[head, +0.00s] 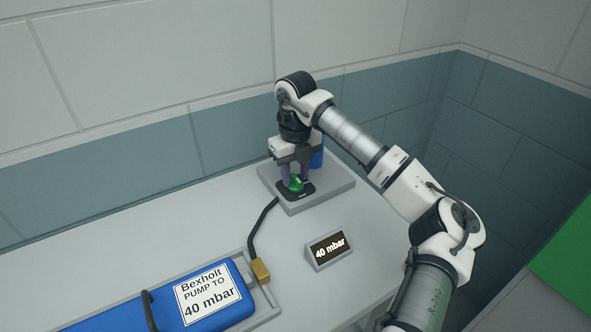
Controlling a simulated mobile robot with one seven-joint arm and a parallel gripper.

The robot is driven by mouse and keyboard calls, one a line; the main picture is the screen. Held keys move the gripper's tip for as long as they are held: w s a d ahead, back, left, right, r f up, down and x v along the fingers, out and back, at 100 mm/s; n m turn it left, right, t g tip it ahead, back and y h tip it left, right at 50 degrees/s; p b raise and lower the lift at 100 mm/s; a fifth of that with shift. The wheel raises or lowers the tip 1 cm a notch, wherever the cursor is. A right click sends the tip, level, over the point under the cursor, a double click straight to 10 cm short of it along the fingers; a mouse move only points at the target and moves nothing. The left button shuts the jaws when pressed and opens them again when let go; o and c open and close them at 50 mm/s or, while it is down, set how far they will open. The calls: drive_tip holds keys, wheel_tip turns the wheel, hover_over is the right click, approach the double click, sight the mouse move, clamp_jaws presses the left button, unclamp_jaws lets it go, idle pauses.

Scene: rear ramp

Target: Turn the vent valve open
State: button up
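The vent valve appears to be the small green handle (296,184) on a dark base plate (309,189) at the back of the table. My gripper (295,178) points straight down over it. Its two fingers are apart, one on each side of the green handle. I cannot tell whether they touch it. The fingers and gripper body hide part of the handle, so its turn angle is unclear.
The dark base sits on a raised grey block (330,196). A blue object (318,157) stands behind my gripper. A display (328,250) reads "40 mbar". A black hose (256,229) runs to a brass fitting (260,271) by a blue case (226,311) labelled "Bexholt PUMP TO 40 mbar".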

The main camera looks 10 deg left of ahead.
drive_tip(key=shift+f, duration=0.15)
drive_tip(key=shift+c, duration=0.4)
clamp_jaws()
